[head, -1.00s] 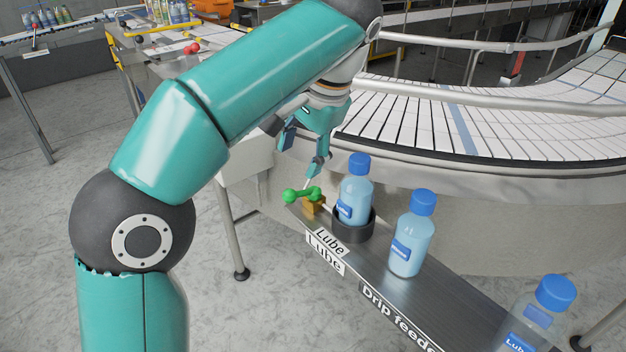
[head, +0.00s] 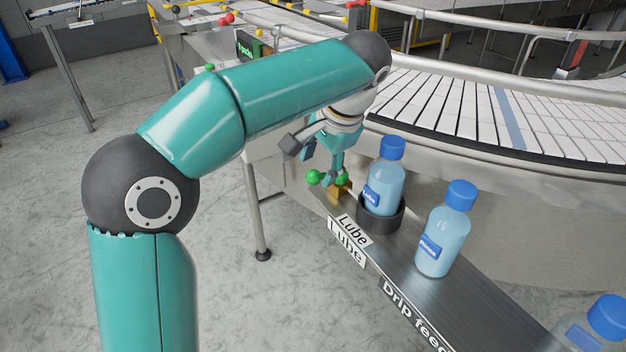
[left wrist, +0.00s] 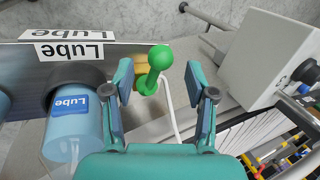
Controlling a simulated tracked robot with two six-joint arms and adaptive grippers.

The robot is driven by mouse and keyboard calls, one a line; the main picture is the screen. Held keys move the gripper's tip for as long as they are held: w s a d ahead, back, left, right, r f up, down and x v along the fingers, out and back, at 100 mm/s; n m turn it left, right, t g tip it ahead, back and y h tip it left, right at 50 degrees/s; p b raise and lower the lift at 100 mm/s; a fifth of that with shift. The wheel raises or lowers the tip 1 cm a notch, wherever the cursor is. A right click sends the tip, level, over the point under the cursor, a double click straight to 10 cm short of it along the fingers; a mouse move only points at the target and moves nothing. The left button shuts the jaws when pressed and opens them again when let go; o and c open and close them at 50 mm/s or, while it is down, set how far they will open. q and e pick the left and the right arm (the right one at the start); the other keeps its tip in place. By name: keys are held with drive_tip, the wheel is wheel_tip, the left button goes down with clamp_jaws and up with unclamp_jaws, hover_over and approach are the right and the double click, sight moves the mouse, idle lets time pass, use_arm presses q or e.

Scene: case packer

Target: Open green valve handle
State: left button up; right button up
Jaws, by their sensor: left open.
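The green valve handle (head: 314,177) is a short bar with round ends, on a brass-coloured valve body (head: 340,191) at the far end of the lube shelf. It also shows in the left wrist view (left wrist: 152,72). My left gripper (head: 335,176) is at the handle, partly covering its middle in the head view. In the left wrist view my left gripper (left wrist: 158,78) is open, with the handle in the gap between its fingers. I see no clear contact with either finger. My right gripper is not in view.
A blue-capped lube bottle (head: 386,180) stands in a dark round holder (head: 381,222) close beside the valve. More bottles (head: 445,235) stand along the metal shelf (head: 415,268). A slatted conveyor (head: 450,110) curves behind. A grey box (left wrist: 265,55) shows in the left wrist view.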

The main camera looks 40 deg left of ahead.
sight(316, 173)
use_arm(q)
drive_tip(key=shift+x, duration=2.2)
clamp_jaws()
